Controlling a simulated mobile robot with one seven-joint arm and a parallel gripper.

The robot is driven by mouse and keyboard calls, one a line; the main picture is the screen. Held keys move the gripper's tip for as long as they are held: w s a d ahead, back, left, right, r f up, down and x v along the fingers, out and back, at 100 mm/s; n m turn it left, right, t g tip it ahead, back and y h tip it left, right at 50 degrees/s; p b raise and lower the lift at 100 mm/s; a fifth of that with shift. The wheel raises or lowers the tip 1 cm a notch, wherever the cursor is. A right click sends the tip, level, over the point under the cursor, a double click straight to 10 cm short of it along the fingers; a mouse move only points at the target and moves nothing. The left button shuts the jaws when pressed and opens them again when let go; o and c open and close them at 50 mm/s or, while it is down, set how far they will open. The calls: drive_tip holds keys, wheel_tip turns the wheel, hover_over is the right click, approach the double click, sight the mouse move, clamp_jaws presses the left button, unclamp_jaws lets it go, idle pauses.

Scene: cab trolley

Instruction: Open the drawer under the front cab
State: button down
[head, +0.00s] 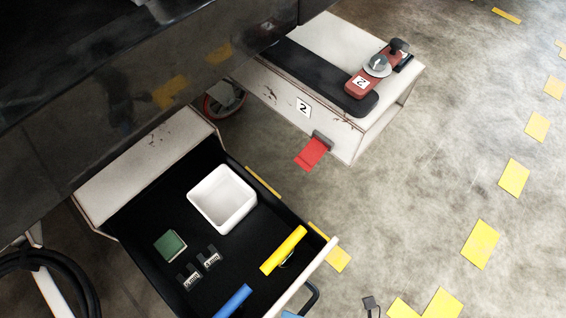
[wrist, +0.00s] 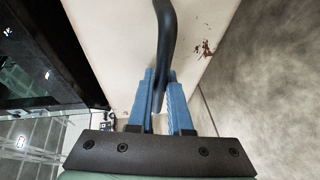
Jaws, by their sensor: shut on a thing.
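The drawer (head: 318,268) stands pulled out from the white-topped cabinet (head: 150,165) under the dark cab body (head: 120,110) in the head view. Its black inside shows from above, and its light front faces lower right. Its black bar handle (head: 312,297) curves out from the front. In the wrist view, the handle (wrist: 165,35) runs down between the two blue fingers of my gripper (wrist: 162,88), which is shut on it. The pale drawer front (wrist: 110,40) lies behind.
The drawer holds a white bin (head: 222,198), a green block (head: 170,244), small dark labelled pieces (head: 198,265), a yellow cylinder (head: 284,250) and a blue one (head: 234,301). A second white unit (head: 345,40) has a red tab (head: 312,152). Floor at right is open.

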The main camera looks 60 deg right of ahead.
drive_tip(key=shift+s+a, duration=0.25)
drive_tip(key=shift+s, duration=0.85)
drive_tip(key=c, duration=1.1)
unclamp_jaws()
drive_tip(key=shift+s, duration=0.1)
drive_tip(key=p+v, duration=0.2)
drive_tip(key=v, duration=1)
drive_tip(key=shift+s+r, duration=0.1)
drive_tip(key=shift+s, duration=0.3)
